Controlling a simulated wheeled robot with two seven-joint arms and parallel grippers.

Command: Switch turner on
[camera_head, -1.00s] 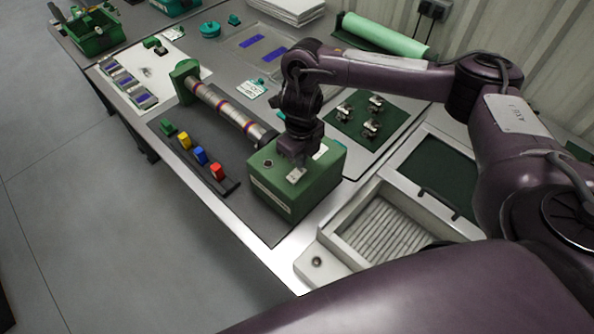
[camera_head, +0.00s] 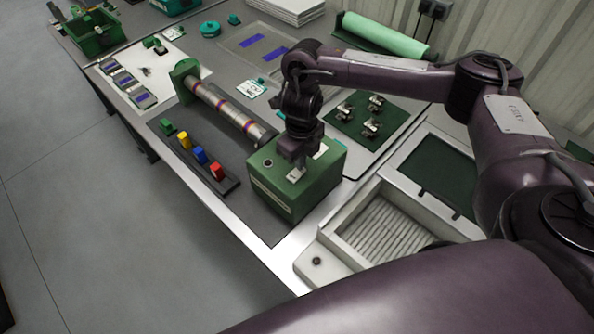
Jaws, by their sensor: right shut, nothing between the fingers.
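The turner is a green box (camera_head: 290,199) on a dark mat, with a banded metallic rod (camera_head: 226,111) running from it to a green end support (camera_head: 184,76). A round dark button (camera_head: 268,163) and a small pale switch plate (camera_head: 296,174) show on the box top. My right gripper (camera_head: 295,166) points down over the box top, right at the pale plate. It is shut with nothing in it. Whether the fingertips touch the plate I cannot tell, and the switch position is hidden. My left gripper is not in view.
A rack with green, yellow, blue and red pieces (camera_head: 201,155) lies before the rod. A green mat with small metal parts (camera_head: 366,117) is behind the box. A white tray with a ribbed basin (camera_head: 386,225) stands at right. A green roll (camera_head: 385,36) lies at the back.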

